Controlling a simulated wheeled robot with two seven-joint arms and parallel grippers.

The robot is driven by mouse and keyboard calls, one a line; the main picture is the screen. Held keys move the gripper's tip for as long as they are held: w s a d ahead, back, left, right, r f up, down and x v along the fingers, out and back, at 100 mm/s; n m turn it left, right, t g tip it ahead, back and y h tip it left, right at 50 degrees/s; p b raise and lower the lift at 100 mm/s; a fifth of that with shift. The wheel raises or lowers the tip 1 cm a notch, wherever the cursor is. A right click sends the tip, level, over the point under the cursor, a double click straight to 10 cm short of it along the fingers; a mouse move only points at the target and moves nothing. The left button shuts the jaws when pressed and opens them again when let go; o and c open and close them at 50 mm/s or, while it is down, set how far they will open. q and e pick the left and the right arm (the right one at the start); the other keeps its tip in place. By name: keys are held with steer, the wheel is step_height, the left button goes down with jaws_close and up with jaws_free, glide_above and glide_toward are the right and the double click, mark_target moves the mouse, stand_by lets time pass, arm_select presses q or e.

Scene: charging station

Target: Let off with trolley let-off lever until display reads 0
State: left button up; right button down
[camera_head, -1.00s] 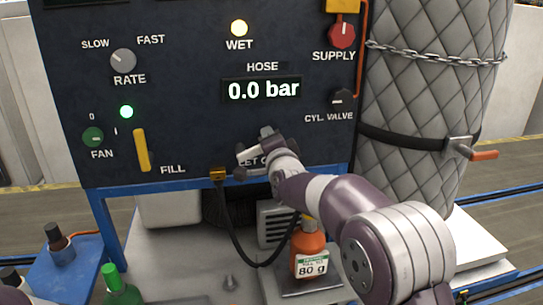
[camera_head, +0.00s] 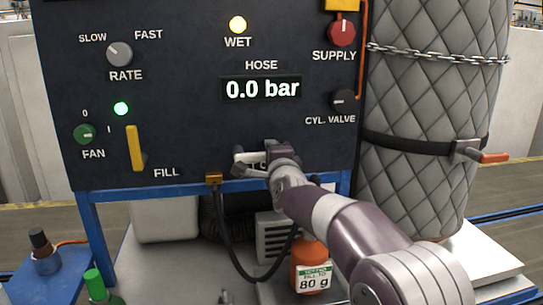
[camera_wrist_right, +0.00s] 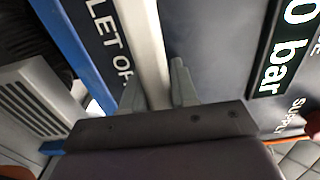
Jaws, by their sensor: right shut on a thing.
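The dark panel's hose display (camera_head: 262,89) reads 0.0 bar. The light grey let-off lever (camera_head: 246,157) sits low on the panel, and its right part is hidden behind my gripper. My right gripper (camera_head: 270,156) is at the lever. In the right wrist view the lever (camera_wrist_right: 146,40) is a pale bar running between the two fingers of the gripper (camera_wrist_right: 158,88), which is shut on it. The "LET OFF" label (camera_wrist_right: 110,40) is beside the bar there. My left gripper is in neither view.
The yellow fill lever (camera_head: 135,147) and fan knob (camera_head: 85,134) are at the panel's left. The supply knob (camera_head: 341,31) and cylinder valve knob (camera_head: 343,98) are at its right. An orange bottle (camera_head: 309,262) stands below on a scale, near a hanging black cable (camera_head: 224,235).

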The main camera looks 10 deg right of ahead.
steer(key=shift+f, duration=0.2)
steer(key=c, duration=1.1)
jaws_free()
steer(key=shift+o, duration=0.7)
steer(key=shift+s+r, duration=0.1)
steer(key=s+b, duration=0.2)
steer(key=s, duration=1)
steer(key=shift+s+d, duration=0.3)
steer(key=shift+s, duration=0.05)
